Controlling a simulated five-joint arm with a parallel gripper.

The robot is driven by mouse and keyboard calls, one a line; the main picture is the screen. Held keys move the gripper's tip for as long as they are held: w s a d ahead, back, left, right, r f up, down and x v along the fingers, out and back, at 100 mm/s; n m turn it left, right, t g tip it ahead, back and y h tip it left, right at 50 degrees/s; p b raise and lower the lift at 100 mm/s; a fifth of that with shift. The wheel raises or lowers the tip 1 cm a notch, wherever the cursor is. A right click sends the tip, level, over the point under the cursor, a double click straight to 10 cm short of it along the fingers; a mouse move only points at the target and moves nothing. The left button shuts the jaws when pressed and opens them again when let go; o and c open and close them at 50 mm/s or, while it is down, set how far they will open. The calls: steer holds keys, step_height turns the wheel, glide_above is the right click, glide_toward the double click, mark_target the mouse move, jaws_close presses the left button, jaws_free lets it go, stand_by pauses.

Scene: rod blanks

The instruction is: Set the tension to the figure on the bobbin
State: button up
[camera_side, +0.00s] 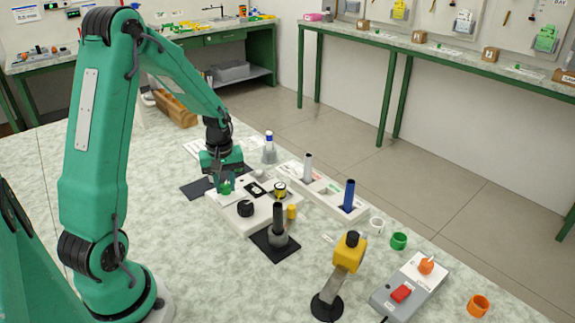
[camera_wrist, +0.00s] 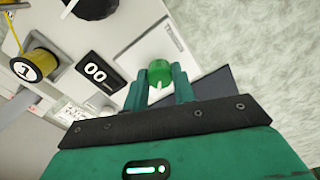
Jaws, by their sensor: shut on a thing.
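The yellow bobbin (camera_wrist: 36,64) has a white end face with the figure 1 in the wrist view; in the side view the bobbin (camera_side: 280,189) sits on the right of the white panel (camera_side: 262,212). A small black display (camera_wrist: 97,72) reads 00. My gripper (camera_wrist: 160,84) is shut on a round green knob (camera_wrist: 160,70), with a finger on either side; a white mark shows on the knob. In the side view my gripper (camera_side: 223,184) is down at the panel's left end. A larger black knob (camera_side: 245,208) stands on the panel's front part, apart from my gripper.
A dark post (camera_side: 278,220) on a black mat and a small yellow cylinder (camera_side: 291,211) stand close right of the panel. A rack (camera_side: 318,188) holds grey and blue rods. A yellow-headed stand (camera_side: 348,254), a grey control box (camera_side: 408,286) and loose rings are farther right.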

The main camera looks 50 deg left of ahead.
mark_target(225, 186)
steer(key=m, duration=0.5)
steer(key=shift+m, duration=2.3)
steer(key=shift+r, duration=0.1)
steer(key=o, duration=1)
steer(key=shift+r, duration=3.85)
